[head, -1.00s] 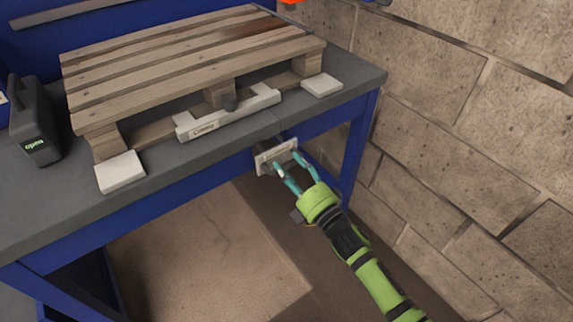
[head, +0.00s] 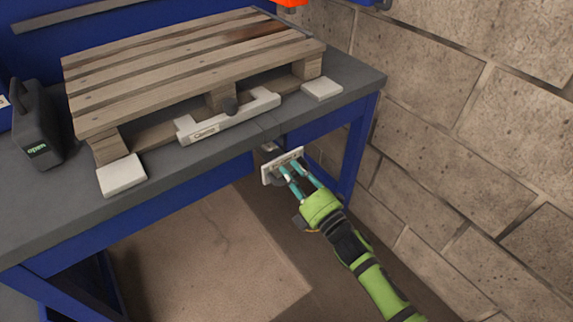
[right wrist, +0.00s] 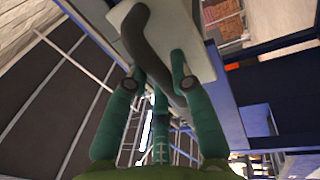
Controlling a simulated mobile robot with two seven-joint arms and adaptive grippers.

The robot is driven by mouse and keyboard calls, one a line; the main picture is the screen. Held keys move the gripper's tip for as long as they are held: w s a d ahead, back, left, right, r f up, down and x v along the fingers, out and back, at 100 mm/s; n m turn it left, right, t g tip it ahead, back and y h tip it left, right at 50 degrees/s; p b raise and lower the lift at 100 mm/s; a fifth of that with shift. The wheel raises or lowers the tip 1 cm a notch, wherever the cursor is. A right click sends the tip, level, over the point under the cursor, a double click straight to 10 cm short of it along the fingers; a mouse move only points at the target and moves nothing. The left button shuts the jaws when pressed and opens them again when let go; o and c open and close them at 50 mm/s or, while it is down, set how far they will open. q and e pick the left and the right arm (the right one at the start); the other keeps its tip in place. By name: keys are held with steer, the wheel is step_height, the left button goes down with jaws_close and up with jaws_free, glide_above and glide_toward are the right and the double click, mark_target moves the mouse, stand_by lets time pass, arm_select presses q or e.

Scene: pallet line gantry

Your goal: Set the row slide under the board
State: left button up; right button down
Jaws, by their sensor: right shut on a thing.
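A white plate (head: 268,175) with a label and a dark curved handle is at the front edge of the bench, below its top. My right gripper (head: 291,172) is shut on this plate's handle. The right wrist view shows the teal fingers at the dark handle, with the white plate (right wrist: 195,48) behind it. A wooden pallet-like board (head: 190,62) rests on the bench. A white notched bar (head: 225,117) with a dark knob lies at the board's front side. I cannot tell from the pictures which piece is the row slide. My left gripper is out of view.
The grey bench top (head: 60,215) has a blue frame. White pads (head: 121,174) sit at the board's front corners. A dark device (head: 35,125) with a lit display stands at the left. A block wall (head: 470,130) closes off the right side.

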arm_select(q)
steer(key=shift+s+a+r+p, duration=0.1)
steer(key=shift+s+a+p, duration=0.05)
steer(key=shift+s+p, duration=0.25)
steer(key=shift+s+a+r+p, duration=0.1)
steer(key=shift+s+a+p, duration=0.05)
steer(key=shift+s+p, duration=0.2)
arm_select(e)
steer(key=r+v, duration=0.1)
steer(key=v, duration=0.5)
steer(key=c, duration=1)
jaws_free()
steer(key=shift+c, duration=0.2)
steer(key=v, duration=1.2)
steer(key=shift+d, duration=0.1)
